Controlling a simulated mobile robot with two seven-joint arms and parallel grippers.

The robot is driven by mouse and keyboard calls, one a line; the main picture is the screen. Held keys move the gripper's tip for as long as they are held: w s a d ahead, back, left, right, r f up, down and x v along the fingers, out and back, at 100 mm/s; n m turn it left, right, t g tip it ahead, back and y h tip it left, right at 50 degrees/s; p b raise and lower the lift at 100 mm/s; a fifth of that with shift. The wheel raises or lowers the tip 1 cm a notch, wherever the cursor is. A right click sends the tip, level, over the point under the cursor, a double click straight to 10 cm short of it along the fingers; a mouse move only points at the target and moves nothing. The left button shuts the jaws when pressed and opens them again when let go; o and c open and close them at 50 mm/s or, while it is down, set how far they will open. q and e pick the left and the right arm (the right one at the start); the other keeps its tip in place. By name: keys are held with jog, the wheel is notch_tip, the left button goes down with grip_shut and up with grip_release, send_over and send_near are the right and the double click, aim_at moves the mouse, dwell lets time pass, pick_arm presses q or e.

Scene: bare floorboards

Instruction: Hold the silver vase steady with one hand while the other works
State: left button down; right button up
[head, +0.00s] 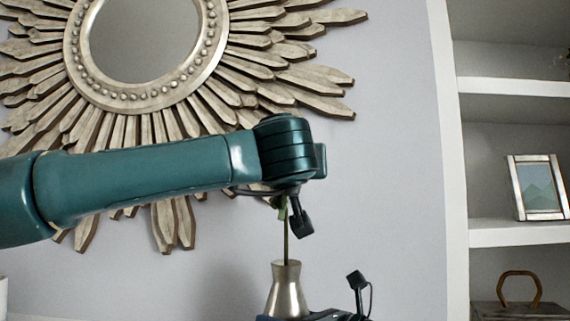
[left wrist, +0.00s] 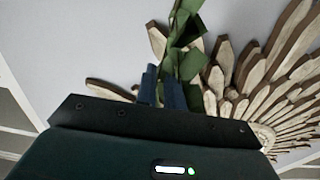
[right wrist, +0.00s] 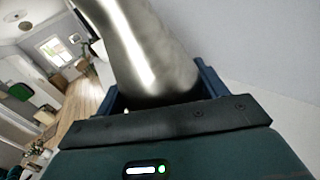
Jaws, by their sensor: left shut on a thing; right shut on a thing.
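The silver vase (head: 287,291) stands upright at the bottom middle of the head view. My right gripper (head: 292,316) is shut on its lower part; the right wrist view shows the vase (right wrist: 145,50) between the two blue fingers (right wrist: 160,88). A thin green stem (head: 286,240) rises from the vase's mouth towards my left gripper (head: 284,205). How deep the stem sits inside is hidden. In the left wrist view, my left gripper (left wrist: 163,85) is shut on the green plant (left wrist: 184,45), whose folded leaves stick out past the fingers.
A sunburst mirror (head: 145,40) hangs on the wall behind my left arm. White shelves (head: 515,88) at the right hold a picture frame (head: 538,188) and a box with a ring-shaped handle (head: 520,288). The wall between vase and shelves is clear.

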pick_arm(q)
jog(key=c, duration=1.4)
grip_release()
jog(key=shift+c, duration=0.2)
jog(key=shift+s, duration=0.1)
jog(key=s, duration=1.2)
jog(key=shift+w, duration=0.1)
pick_arm(e)
jog(key=o, duration=1.4)
